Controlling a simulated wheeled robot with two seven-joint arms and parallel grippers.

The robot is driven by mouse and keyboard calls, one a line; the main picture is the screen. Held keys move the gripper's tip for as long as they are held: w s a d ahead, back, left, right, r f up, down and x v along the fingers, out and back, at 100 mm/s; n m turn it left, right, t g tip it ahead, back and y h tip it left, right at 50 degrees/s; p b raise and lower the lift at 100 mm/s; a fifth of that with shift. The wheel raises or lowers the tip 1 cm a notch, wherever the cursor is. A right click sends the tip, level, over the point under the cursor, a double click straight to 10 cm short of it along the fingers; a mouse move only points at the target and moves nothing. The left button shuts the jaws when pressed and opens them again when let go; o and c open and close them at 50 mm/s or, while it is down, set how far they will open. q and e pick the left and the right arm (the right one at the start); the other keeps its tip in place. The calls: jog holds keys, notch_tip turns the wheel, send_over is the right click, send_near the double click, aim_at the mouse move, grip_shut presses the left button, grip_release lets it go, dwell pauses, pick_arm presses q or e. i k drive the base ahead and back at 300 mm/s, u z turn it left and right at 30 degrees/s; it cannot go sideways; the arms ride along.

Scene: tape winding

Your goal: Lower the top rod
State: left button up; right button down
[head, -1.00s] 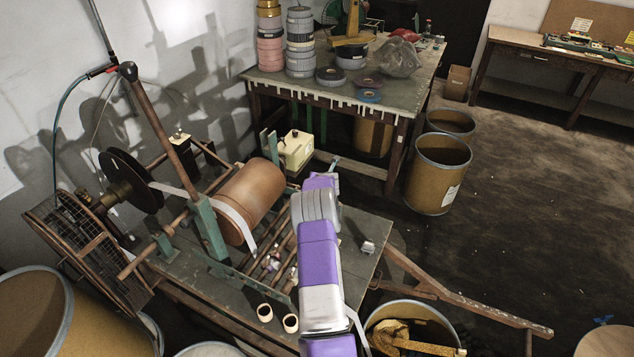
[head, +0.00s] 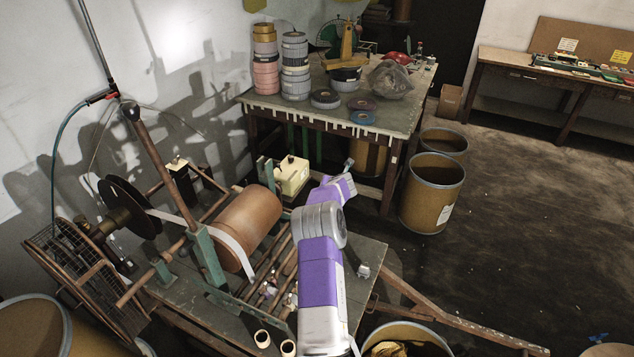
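On the winding machine, a long brown rod (head: 160,165) with a dark round knob leans upward to the left from a green bracket (head: 206,258). I take it as the top rod, but cannot be sure. A white tape strip (head: 190,222) runs past it from a black disc reel (head: 128,205) over a large brown roller (head: 248,218). My purple and silver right arm reaches up from the bottom, right of the roller. Its gripper (head: 349,166) is small at the far end, apart from the rod, and its finger opening is unclear. My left gripper is out of view.
A table (head: 385,112) with tape stacks (head: 295,65) stands behind. Brown drums (head: 432,192) stand to its right, and another drum (head: 30,330) fills the lower left corner. A wooden beam (head: 440,305) juts out right of the machine. The floor farther right is mostly clear.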

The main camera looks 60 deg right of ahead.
aim_at(131, 110)
jog(key=k, duration=1.5)
